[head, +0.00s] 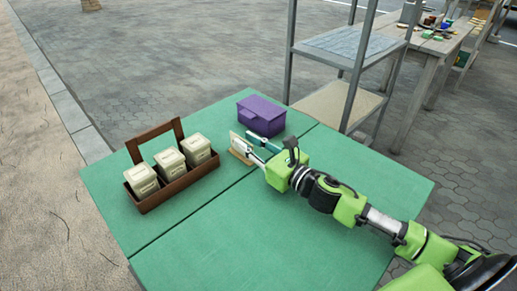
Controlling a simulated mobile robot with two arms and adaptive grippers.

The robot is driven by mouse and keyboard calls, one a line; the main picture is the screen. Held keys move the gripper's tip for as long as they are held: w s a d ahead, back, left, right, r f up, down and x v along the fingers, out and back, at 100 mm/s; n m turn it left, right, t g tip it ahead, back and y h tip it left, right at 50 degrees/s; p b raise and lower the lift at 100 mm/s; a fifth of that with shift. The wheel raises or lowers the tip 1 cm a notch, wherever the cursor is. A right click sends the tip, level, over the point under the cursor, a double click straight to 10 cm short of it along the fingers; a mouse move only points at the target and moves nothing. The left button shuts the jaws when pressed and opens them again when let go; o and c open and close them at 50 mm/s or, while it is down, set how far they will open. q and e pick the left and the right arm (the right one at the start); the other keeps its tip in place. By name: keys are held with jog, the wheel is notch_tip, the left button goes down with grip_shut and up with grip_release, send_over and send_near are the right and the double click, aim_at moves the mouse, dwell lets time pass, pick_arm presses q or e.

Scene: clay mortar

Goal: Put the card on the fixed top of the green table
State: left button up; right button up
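A small cream card (239,142) stands upright near the back middle of the green table (185,232). A tan wooden piece, maybe its stand, shows at its foot (240,157). My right gripper (256,149) reaches in from the right, with its fingertips right beside the card. Whether the fingers touch or grip the card is too small to tell. A teal piece (265,141) shows behind the fingers. A dark seam divides the green top into two parts, and the card is close to this seam. My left gripper is out of view.
A brown wooden carrier (176,189) with three cream boxes (168,164) stands on the left part of the table. A purple box (262,115) sits at the back edge. A grey metal shelf (340,105) stands behind. The front of the table is clear.

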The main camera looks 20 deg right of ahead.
jog(key=shift+v, duration=2.25)
